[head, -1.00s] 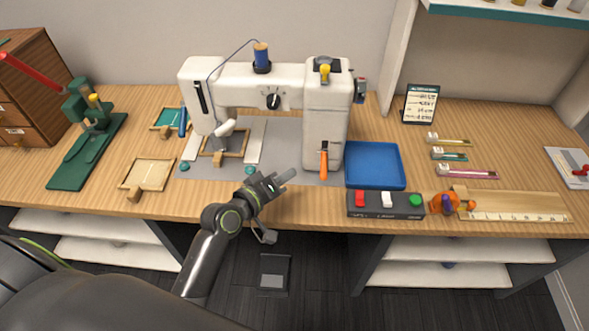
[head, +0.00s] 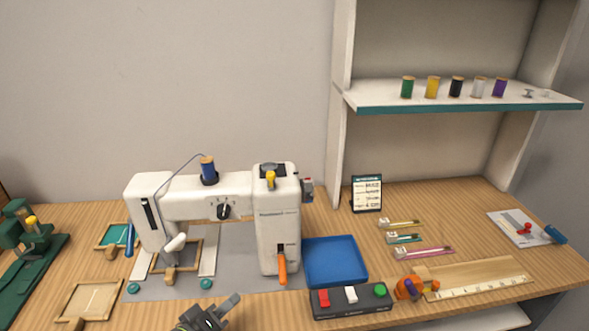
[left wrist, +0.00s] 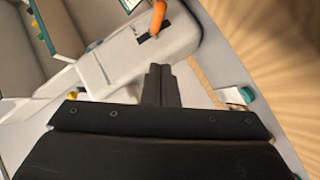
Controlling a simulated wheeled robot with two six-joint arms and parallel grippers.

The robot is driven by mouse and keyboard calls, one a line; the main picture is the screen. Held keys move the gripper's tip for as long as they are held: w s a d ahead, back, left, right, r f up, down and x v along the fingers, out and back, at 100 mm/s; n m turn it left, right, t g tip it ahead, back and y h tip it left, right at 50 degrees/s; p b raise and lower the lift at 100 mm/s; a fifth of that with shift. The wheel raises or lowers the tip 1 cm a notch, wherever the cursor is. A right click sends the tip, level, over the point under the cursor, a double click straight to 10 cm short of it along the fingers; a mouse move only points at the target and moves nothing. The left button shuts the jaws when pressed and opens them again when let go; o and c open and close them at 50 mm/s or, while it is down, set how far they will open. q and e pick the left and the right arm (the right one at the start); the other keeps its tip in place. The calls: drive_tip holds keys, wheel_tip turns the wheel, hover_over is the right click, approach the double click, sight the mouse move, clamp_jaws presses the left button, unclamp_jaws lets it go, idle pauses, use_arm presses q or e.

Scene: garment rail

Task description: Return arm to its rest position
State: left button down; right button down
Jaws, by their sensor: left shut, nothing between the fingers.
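My left gripper (head: 226,306) shows at the bottom edge of the head view, in front of the sewing machine (head: 277,225). Its fingers are shut with nothing between them, and most of its arm is out of the picture. In the left wrist view the fingers (left wrist: 160,75) are together, with the white machine body (left wrist: 165,50) and its orange lever (left wrist: 157,17) beyond them. The gripper appears apart from the machine. My right gripper is not in view.
A blue tray (head: 335,262) and a button box (head: 351,301) stand right of the machine. A small wooden frame (head: 88,301) lies at left. A shelf (head: 450,98) with thread spools is at upper right. The ruler (head: 480,289) lies at the front right.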

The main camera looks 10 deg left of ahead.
use_arm(q)
drive_tip(key=s+a+f+m+g+y, duration=0.2)
drive_tip(key=s+a+f+g, duration=0.15)
drive_tip(key=s, duration=0.45)
drive_tip(key=s+a+f+m+g+y, duration=0.2)
drive_tip(key=s+a+g+y, duration=0.15)
drive_tip(key=s, duration=0.35)
drive_tip(key=s+a+f+m+g+y, duration=0.2)
drive_tip(key=s+a+f+g, duration=0.15)
drive_tip(key=s, duration=0.45)
wheel_tip(320, 180, down, 23)
drive_tip(key=g, duration=0.2)
drive_tip(key=s+f, duration=1.5)
drive_tip(key=f, duration=0.1)
drive_tip(key=shift+d+f+g+h, duration=0.25)
drive_tip(key=shift+f+g+h, duration=0.1)
drive_tip(key=shift+h, duration=0.1)
